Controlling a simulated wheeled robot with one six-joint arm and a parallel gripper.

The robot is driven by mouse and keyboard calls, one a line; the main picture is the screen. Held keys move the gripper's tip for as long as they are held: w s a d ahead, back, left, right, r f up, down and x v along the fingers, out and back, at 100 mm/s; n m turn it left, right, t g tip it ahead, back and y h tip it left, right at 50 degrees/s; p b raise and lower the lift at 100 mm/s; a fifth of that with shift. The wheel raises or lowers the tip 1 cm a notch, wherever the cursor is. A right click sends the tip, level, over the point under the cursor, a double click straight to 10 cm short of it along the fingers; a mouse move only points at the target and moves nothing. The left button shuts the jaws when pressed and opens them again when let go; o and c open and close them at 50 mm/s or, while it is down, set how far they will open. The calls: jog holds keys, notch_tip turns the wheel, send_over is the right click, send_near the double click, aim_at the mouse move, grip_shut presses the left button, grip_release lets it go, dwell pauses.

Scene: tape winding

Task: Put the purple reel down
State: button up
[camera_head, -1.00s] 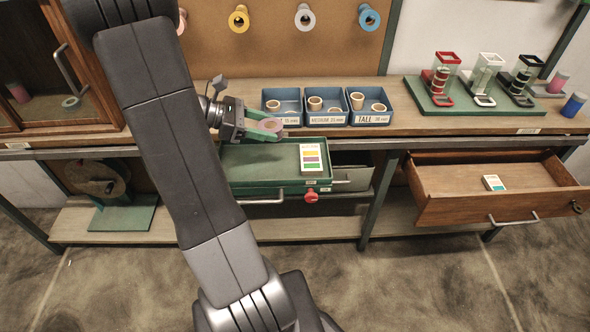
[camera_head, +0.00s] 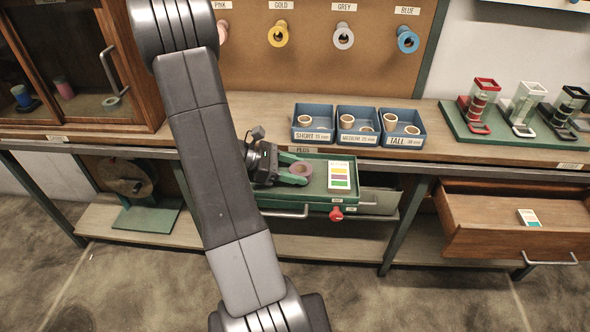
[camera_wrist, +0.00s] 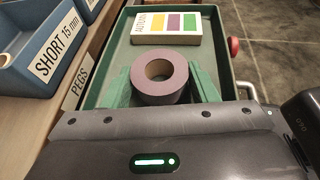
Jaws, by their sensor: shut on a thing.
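The purple reel (camera_wrist: 160,75) is a dull purple ring with a brown core, held between the green fingers of my gripper (camera_wrist: 160,88). In the head view my gripper (camera_head: 296,174) is shut on the reel (camera_head: 301,170). Gripper and reel are over the left part of the open green drawer tray (camera_head: 345,194), which also fills the wrist view (camera_wrist: 212,70). I cannot tell whether the reel touches the tray floor. The reel's hole faces up.
A card box with coloured stripes (camera_head: 339,175) lies in the tray, right of the reel. A red knob (camera_head: 337,214) is on the tray's front. An open wooden drawer (camera_head: 500,229) is to the right.

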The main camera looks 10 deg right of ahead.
jog(key=shift+f, duration=0.2)
jog(key=o, duration=1)
jog(key=shift+r, duration=0.1)
jog(key=shift+a+r, duration=0.1)
jog(key=shift+r, duration=0.1)
jog(key=p+v, duration=0.1)
jog(key=v, duration=1)
jog(key=shift+w+a+r, duration=0.1)
jog(key=shift+a, duration=0.25)
